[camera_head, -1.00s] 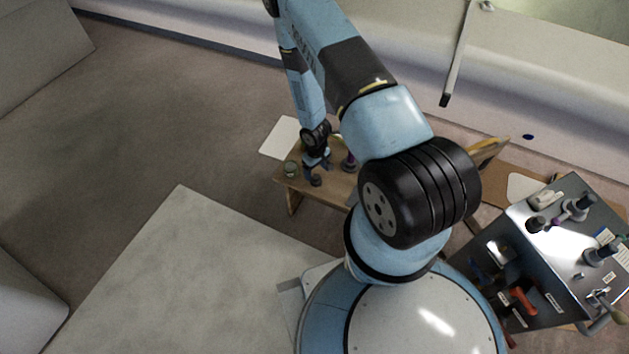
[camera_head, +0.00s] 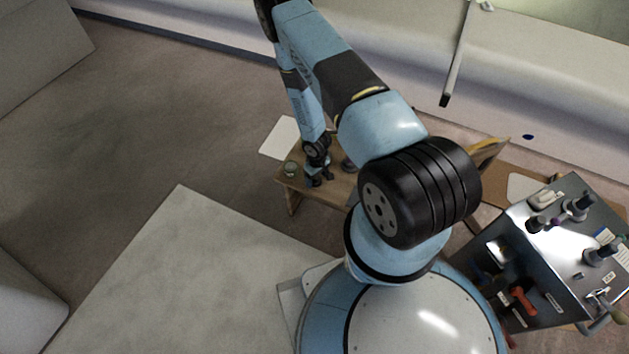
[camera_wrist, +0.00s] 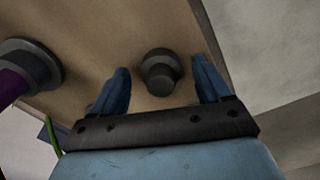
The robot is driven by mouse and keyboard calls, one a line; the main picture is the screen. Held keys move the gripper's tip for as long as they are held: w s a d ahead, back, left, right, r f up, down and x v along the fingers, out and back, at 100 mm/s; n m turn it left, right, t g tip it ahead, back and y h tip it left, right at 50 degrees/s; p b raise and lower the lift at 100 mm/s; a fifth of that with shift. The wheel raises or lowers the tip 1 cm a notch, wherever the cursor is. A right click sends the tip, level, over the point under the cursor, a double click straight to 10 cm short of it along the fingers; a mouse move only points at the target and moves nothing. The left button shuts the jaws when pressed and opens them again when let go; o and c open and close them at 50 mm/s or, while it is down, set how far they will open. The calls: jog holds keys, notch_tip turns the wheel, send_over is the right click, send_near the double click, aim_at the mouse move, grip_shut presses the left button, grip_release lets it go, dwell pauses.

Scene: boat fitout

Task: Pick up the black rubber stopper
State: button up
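The black rubber stopper (camera_wrist: 160,72) stands on the wooden bench (camera_wrist: 110,30) in the wrist view. It lies between and a little beyond the two blue fingers of my gripper (camera_wrist: 162,88), with a gap on each side. My gripper is open and empty. In the head view my gripper (camera_head: 318,180) is low over the left end of the small wooden bench (camera_head: 288,188). The stopper is hard to tell apart from the gripper's dark parts there.
A dark round-based object with a purple part (camera_wrist: 30,65) stands left of the stopper. A small jar (camera_head: 291,168) sits at the bench's left end. A metal box with fittings (camera_head: 545,250) stands at the right. Open floor (camera_head: 190,120) lies left of the bench.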

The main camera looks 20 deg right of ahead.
jog(key=c, duration=1.1)
jog(key=shift+r, duration=0.1)
jog(key=shift+r, duration=0.3)
notch_tip(320, 180, up, 2)
jog(key=shift+r, duration=0.1)
jog(key=s+d+r, duration=0.2)
jog(key=s+r, duration=0.1)
jog(key=s, duration=0.1)
jog(key=s+d+r, duration=0.2)
jog(key=s+r, duration=0.1)
jog(key=s, duration=0.1)
jog(key=s+d+r, duration=0.2)
jog(key=s+r, duration=0.2)
jog(key=shift+s, duration=0.35)
